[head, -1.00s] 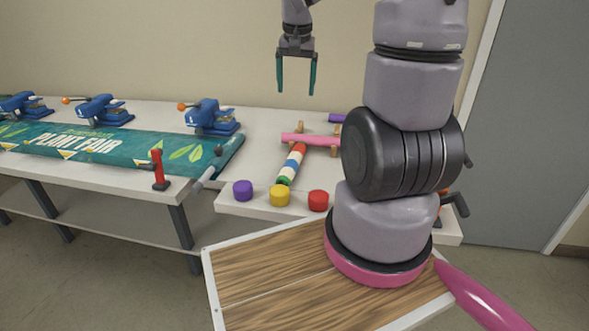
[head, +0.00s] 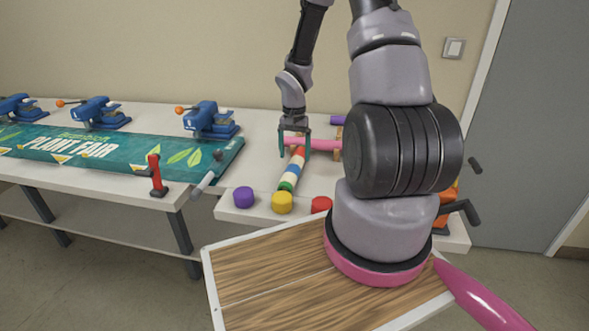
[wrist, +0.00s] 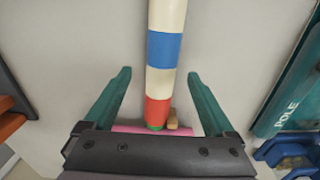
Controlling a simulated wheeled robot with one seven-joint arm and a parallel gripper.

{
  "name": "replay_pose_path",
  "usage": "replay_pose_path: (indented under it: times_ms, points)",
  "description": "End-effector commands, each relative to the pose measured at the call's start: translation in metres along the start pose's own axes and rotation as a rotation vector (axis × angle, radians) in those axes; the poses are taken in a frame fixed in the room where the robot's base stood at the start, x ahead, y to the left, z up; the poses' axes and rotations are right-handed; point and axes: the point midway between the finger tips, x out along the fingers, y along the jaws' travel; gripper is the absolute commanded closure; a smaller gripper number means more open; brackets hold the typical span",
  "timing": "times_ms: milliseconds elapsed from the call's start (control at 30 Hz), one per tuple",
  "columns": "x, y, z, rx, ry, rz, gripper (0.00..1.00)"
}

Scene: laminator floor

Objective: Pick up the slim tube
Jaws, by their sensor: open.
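A slim striped tube (head: 292,169), banded in red, white, blue and green, lies on the white table with one end toward the front edge. In the wrist view the tube (wrist: 163,48) runs straight up the picture between my fingers, with a gap on each side. My gripper (head: 295,152) is open and empty, pointing down over the tube's far, red end; the fingers also show in the wrist view (wrist: 158,75). I cannot tell how far the fingertips are above the table. Nothing is held.
A pink tube (head: 322,143) on wooden supports lies crosswise close behind my gripper. A purple tube (head: 338,119) is farther back. Purple (head: 243,197), yellow (head: 282,202) and red (head: 321,204) caps stand along the front edge. A green banner (head: 120,146) and blue clamp-like devices (head: 209,119) are left.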

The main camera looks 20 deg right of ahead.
Motion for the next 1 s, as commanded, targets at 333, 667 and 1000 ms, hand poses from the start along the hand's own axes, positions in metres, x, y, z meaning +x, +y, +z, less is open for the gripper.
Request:
replay_pose_path:
  times_ms: [333, 667, 1000]
  points:
    - [0.043, -0.003, -0.008, -0.001, -0.001, 0.001, 0.11]
    - [0.053, -0.004, -0.009, 0.0, 0.001, -0.001, 0.11]
    - [0.052, -0.004, -0.009, 0.0, 0.001, -0.001, 1.0]
